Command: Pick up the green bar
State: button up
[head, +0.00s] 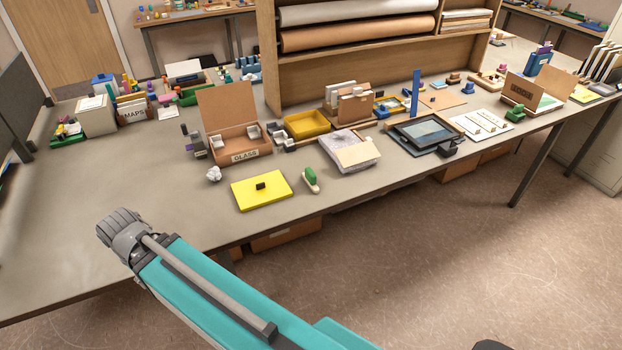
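Several green things show in the head view, and I cannot tell for sure which one is the green bar. A long, low green piece (196,96) lies at the back left of the table, among small items. A short green piece with a pale base (310,179) stands near the front edge, right of the yellow pad. A small dark green piece (515,113) sits at the right by an open cardboard box. My teal arm with a grey joint reaches over the front left edge of the table. My gripper's fingers do not show.
The table (75,215) is bare at the left. A yellow pad (262,190), an open GLASS box (238,148), a yellow tray (307,124) and a dark framed tray (427,132) crowd the middle. A wooden shelf (360,62) with paper rolls stands behind.

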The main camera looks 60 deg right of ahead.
aim_at(311, 178)
jog(key=z, duration=0.05)
jog(key=k, duration=1.7)
jog(key=z, duration=1.05)
jog(key=i, duration=1)
